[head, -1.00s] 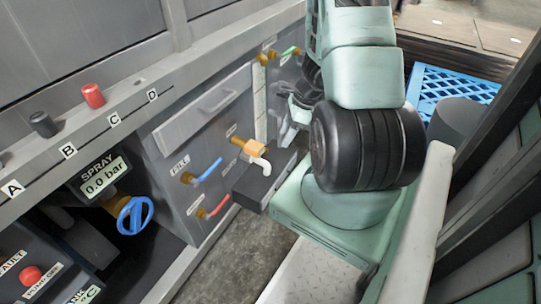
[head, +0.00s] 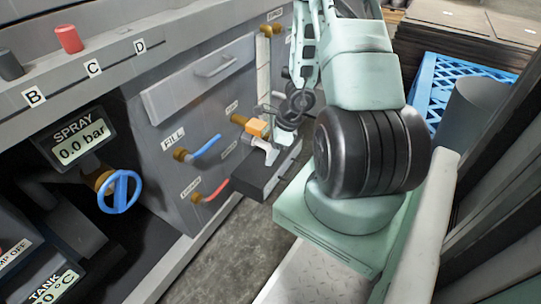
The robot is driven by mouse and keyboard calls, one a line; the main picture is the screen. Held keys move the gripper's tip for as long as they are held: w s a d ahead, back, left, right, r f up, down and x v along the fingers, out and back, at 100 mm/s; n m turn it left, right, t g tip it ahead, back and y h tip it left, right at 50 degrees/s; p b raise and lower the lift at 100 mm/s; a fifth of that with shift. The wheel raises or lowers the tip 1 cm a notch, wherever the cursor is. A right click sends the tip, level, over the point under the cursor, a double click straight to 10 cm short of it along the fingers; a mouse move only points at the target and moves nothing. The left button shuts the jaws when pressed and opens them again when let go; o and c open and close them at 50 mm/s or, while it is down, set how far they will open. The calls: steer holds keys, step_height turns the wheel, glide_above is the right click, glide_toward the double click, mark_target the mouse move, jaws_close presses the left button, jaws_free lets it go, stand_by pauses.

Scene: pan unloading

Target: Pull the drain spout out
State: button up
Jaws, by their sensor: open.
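The drain spout (head: 266,149) is a short pale pipe below an orange block (head: 256,128) on a brass fitting, on the grey cabinet front in the head view. It sits above a dark box-like ledge. My gripper (head: 277,144) is right at the spout, with its jaws open and the fingers close around or beside it. The fingers are small and partly overlap the spout, so I cannot tell if they touch it.
A blue lever (head: 207,147) marked FILL and a red lever (head: 216,189) stick out left of the spout. The dark ledge (head: 262,178) juts out below. A blue handwheel (head: 120,191) is further left. A blue crate (head: 440,90) stands at the right.

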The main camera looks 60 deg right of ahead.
jaws_close()
steer(key=shift+f, duration=0.1)
stand_by(0.3)
steer(key=shift+s+f+b, duration=0.1)
steer(key=shift+s+b, duration=0.45)
steer(key=shift+s, duration=0.2)
steer(key=shift+s+d+f+b, duration=0.15)
steer(key=shift+s+b, duration=0.6)
steer(key=shift+s, duration=0.4)
steer(key=shift+s+d+f+b, duration=0.1)
steer(key=shift+s+b, duration=0.6)
steer(key=shift+s, duration=0.45)
steer(key=shift+r, duration=0.1)
step_height(320, 180, up, 7)
steer(key=p, duration=0.6)
